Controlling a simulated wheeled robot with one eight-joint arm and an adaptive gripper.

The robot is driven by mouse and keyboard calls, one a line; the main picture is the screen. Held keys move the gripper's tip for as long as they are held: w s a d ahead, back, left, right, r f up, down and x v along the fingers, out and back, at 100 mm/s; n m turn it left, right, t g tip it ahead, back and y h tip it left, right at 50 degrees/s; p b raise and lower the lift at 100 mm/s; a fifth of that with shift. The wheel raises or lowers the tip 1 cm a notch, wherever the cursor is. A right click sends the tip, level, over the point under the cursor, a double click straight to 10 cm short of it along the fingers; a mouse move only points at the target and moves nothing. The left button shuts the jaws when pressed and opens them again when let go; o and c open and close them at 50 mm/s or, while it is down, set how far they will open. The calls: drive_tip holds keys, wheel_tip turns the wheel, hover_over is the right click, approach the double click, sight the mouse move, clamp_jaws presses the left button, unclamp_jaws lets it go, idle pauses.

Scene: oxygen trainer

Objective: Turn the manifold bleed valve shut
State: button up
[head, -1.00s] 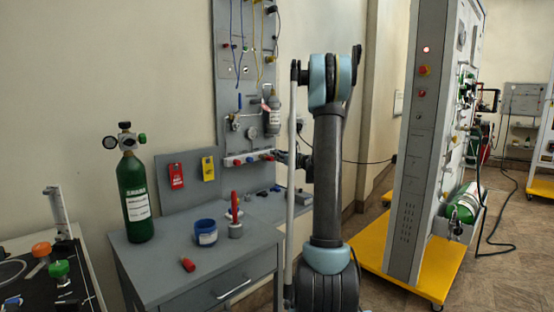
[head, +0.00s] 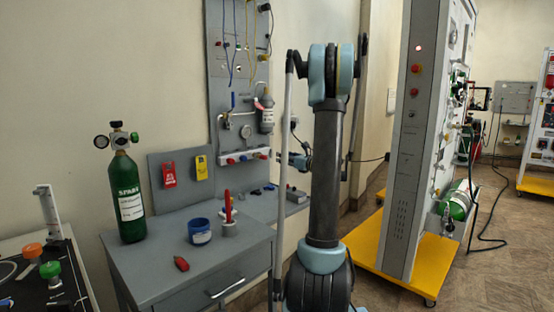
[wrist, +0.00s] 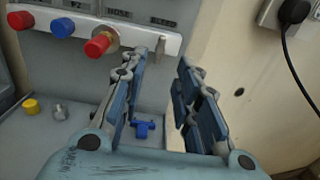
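The manifold (wrist: 60,12) is a pale bar with red and blue knobs and labels, the last reading BLEED. Under that label a small metal lever or stem (wrist: 160,48) points down; I take it for the bleed valve. A red knob (wrist: 98,44) on a brass fitting is just left of it. My gripper (wrist: 163,60) is open and empty, its fingertips below the bar's right end with the stem in line with the gap, close to the left fingertip. Contact cannot be told. In the head view my gripper (head: 281,159) is right of the manifold (head: 236,158).
A blue fitting (wrist: 143,128), a yellow cap (wrist: 31,106) and a metal piece (wrist: 60,110) lie below on the bench. A black plug and cord (wrist: 294,12) are on the wall at right. A green cylinder (head: 128,195) and blue cup (head: 200,231) stand on the bench at left.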

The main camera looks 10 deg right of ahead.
drive_tip(key=shift+v, duration=1.25)
drive_tip(key=s+a+f+n+g+h, duration=0.25)
drive_tip(key=s+a+n, duration=0.25)
drive_tip(key=s+n, duration=0.4)
drive_tip(key=s+a+f+n+g+h, duration=0.2)
drive_tip(key=s+a+n+g+h, duration=0.15)
drive_tip(key=s+a+n, duration=0.4)
drive_tip(key=s+d+f+n+g+h, duration=0.1)
drive_tip(key=s+f+n, duration=0.3)
drive_tip(key=s, duration=0.6)
drive_tip(key=s+d+f+n+g+h, duration=0.2)
drive_tip(key=s+d+f+n+g, duration=0.1)
drive_tip(key=s, duration=0.7)
drive_tip(key=s+d+f+n+g+h, duration=0.1)
drive_tip(key=s+f+n, duration=0.4)
drive_tip(key=s, duration=0.5)
drive_tip(key=shift+s+d+f+n+g+h, duration=0.35)
drive_tip(key=shift+d+f+g, duration=0.3)
drive_tip(key=shift+f, duration=0.3)
drive_tip(key=shift+w, duration=0.1)
